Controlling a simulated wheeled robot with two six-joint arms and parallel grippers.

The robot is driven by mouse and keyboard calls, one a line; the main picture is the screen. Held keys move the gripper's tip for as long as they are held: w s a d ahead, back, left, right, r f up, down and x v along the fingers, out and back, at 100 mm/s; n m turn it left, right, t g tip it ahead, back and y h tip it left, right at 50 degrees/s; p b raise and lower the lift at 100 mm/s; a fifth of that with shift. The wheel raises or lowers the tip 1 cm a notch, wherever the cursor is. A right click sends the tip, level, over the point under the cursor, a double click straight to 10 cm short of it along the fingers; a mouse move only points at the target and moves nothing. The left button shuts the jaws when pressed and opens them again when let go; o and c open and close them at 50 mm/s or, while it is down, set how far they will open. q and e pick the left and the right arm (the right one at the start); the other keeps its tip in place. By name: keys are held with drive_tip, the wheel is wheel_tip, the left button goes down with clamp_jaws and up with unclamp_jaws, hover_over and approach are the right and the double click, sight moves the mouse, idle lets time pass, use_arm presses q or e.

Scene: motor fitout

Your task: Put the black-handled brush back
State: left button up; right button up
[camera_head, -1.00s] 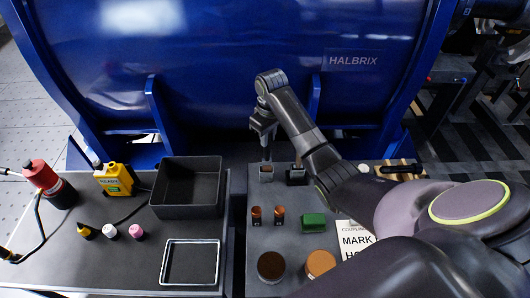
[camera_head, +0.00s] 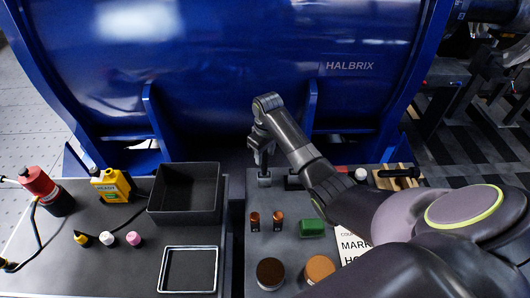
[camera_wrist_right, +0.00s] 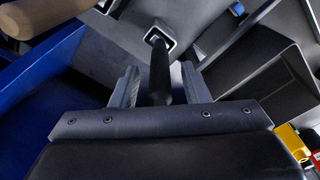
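A dark upright handle (camera_wrist_right: 160,72), which looks like the black-handled brush, stands in a small square holder with a pale rim (camera_wrist_right: 160,37) in the right wrist view. In the head view this holder (camera_head: 264,181) is at the back left of the right-hand table, under my right gripper (camera_head: 262,152). My right gripper's fingers in the wrist view (camera_wrist_right: 160,88) are on either side of the handle, with a gap visible on both sides. The brush's lower end is hidden in the holder. My left gripper is not in view.
A second dark holder (camera_head: 293,183) stands just right of the first. A green block (camera_head: 311,228), small brown-topped pieces (camera_head: 278,220) and two round jars (camera_head: 270,272) are in front. A black bin (camera_head: 186,216) stands left across a gap; the blue tank (camera_head: 230,70) rises behind.

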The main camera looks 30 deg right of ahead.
wheel_tip(320, 180, up, 9)
drive_tip(key=shift+s+d+r, duration=0.15)
drive_tip(key=shift+r, duration=0.05)
drive_tip(key=shift+s+r+p, duration=0.1)
drive_tip(key=shift+r+p, duration=0.6)
drive_tip(key=shift+p, duration=0.05)
drive_tip(key=shift+r+p, duration=0.75)
